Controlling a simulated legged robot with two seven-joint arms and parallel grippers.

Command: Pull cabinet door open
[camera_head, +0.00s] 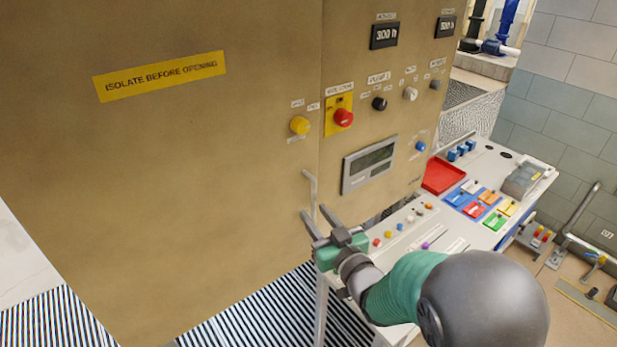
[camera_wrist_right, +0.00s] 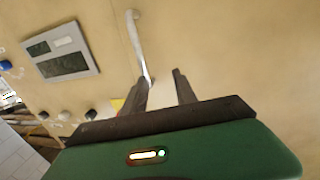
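The cabinet door (camera_head: 200,180) is the large tan panel on the left, with a yellow "ISOLATE BEFORE OPENING" label (camera_head: 160,76). It looks shut, flush with the control panel at the seam. A thin grey upright handle (camera_head: 311,188) stands near its right edge; the handle (camera_wrist_right: 138,40) also shows in the right wrist view. My right gripper (camera_head: 315,213) is at the handle's lower part, fingers spread. In the wrist view my right gripper (camera_wrist_right: 164,76) is open, with the handle's end close to the left fingertip. Whether they touch is unclear. My left gripper is out of view.
A white console (camera_head: 530,178) with a red tray (camera_head: 443,176) and coloured switches stands right, close to my right arm. Striped floor lies below.

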